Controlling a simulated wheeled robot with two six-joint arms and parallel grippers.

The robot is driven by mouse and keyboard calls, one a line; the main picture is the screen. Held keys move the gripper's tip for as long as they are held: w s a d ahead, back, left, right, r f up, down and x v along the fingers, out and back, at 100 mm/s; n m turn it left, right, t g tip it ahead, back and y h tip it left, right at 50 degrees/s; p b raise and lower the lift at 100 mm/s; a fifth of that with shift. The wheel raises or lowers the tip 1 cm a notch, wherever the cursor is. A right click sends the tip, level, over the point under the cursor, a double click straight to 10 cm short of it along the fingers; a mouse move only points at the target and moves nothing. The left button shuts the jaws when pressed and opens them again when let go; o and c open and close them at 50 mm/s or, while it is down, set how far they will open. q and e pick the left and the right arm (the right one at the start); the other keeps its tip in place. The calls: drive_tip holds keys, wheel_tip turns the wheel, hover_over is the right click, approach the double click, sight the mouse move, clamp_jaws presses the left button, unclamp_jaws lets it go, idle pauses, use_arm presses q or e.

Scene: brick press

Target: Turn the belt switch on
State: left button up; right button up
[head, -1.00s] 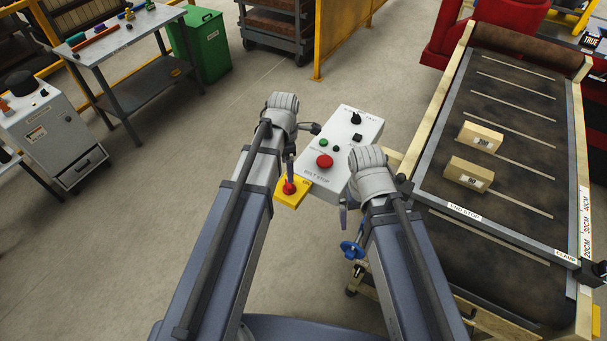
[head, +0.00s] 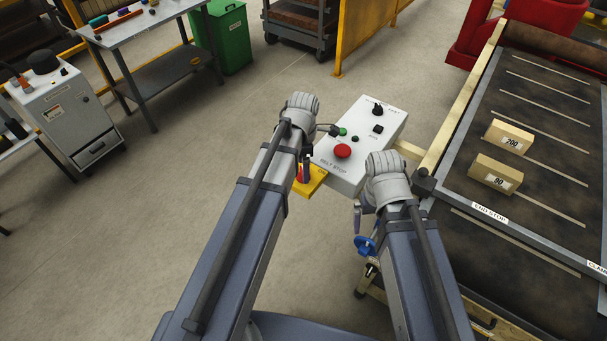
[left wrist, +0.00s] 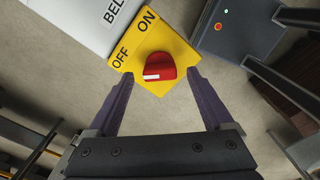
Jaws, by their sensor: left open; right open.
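The belt switch is a red knob (left wrist: 157,68) on a yellow plate (left wrist: 152,28) marked OFF and ON, at the near-left corner of the white control box (head: 335,181). In the left wrist view the knob's white mark lies on its left side, towards the OFF lettering. My left gripper (left wrist: 160,92) is open, its two purple fingers reaching to either side of the knob without closing on it. In the head view the left gripper (head: 304,172) partly hides the knob and the yellow plate (head: 312,183). My right gripper (head: 358,216) is open and empty, beside the box's near-right side.
The box top carries a red BELT STOP button (head: 342,151), a green button (head: 342,131) and black controls. The brown belt (head: 540,120) with two cartons, 200 (head: 510,137) and 90 (head: 496,174), lies to the right. A blue handwheel (head: 365,246) is below my right gripper.

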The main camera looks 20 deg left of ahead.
use_arm(q)
drive_tip(key=shift+f, duration=0.6)
drive_tip(key=shift+r, duration=0.1)
clamp_jaws()
